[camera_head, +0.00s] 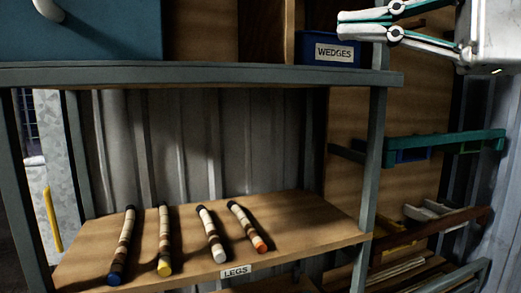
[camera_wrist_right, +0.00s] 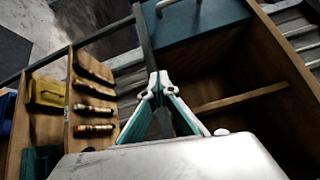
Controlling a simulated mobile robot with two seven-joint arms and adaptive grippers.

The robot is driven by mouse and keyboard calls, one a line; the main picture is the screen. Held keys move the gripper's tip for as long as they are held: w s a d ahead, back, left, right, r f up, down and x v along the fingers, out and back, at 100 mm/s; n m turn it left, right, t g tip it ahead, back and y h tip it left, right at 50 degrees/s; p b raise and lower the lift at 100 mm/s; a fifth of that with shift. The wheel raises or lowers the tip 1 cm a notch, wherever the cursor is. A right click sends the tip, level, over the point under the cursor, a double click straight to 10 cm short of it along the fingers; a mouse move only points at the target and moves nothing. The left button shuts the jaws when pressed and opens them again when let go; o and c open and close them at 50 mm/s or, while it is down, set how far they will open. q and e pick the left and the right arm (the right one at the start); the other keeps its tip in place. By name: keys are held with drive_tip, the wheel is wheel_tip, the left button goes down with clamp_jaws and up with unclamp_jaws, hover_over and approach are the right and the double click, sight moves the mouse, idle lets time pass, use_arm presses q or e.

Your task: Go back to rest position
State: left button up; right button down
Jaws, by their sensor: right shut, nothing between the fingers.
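My right gripper (camera_head: 341,24) is at the top right of the head view, its fingers pointing left, in front of the upper shelf and beside the blue WEDGES bin (camera_head: 328,54). In the right wrist view the two fingertips (camera_wrist_right: 158,78) come together with nothing between them. My left gripper is in neither view. Several striped rods with coloured ends, such as the blue-ended one (camera_head: 122,248), lie side by side on the wooden shelf labelled LEGS (camera_head: 310,225). Some rods (camera_wrist_right: 95,108) also show at the left of the right wrist view.
A grey metal rack frames the shelves; its upright (camera_head: 372,160) stands below my right gripper. A large blue box (camera_head: 110,30) sits on the upper shelf. A green rail (camera_head: 450,143) and lower racks with stored pieces are at the right. A yellow object (camera_wrist_right: 48,93) is at the wrist view's left.

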drive_tip(key=w+a+f+m+y, duration=0.1)
drive_tip(key=w+f+m+y, duration=0.2)
drive_tip(key=w+f+m, duration=0.45)
drive_tip(key=w+a+f+m+y, duration=0.2)
drive_tip(key=w+f+m+y, duration=0.15)
drive_tip(key=f+m, duration=0.6)
drive_tip(key=w+d+f+m+t+h, duration=0.2)
drive_tip(key=w+f+m+t+h, duration=0.15)
drive_tip(key=f+m, duration=0.5)
drive_tip(key=w+d+f+m+t+h, duration=0.2)
drive_tip(key=f+m+t+h, duration=0.25)
drive_tip(key=f+m, duration=0.4)
drive_tip(key=w+d+f+m+t+h, duration=0.25)
drive_tip(key=f+m+t, duration=0.25)
drive_tip(key=f+m, duration=0.35)
drive_tip(key=s+d+f+m+g+h, duration=0.1)
drive_tip(key=s+f+m+h, duration=0.25)
drive_tip(key=f, duration=0.55)
drive_tip(key=s+d+f+m+g+h, duration=0.1)
drive_tip(key=s+f+m+h, duration=0.1)
drive_tip(key=f+m, duration=0.5)
drive_tip(key=s+d+f+m+g+h, duration=0.1)
drive_tip(key=s+d+f+m+h, duration=0.15)
drive_tip(key=f, duration=0.85)
drive_tip(key=s+f+m+g+h, duration=0.2)
drive_tip(key=s+f+m+g, duration=0.3)
drive_tip(key=s+f, duration=1.1)
drive_tip(key=shift+s+f+m+g, duration=0.4)
drive_tip(key=shift+f+m, duration=0.25)
drive_tip(key=shift+f, duration=0.15)
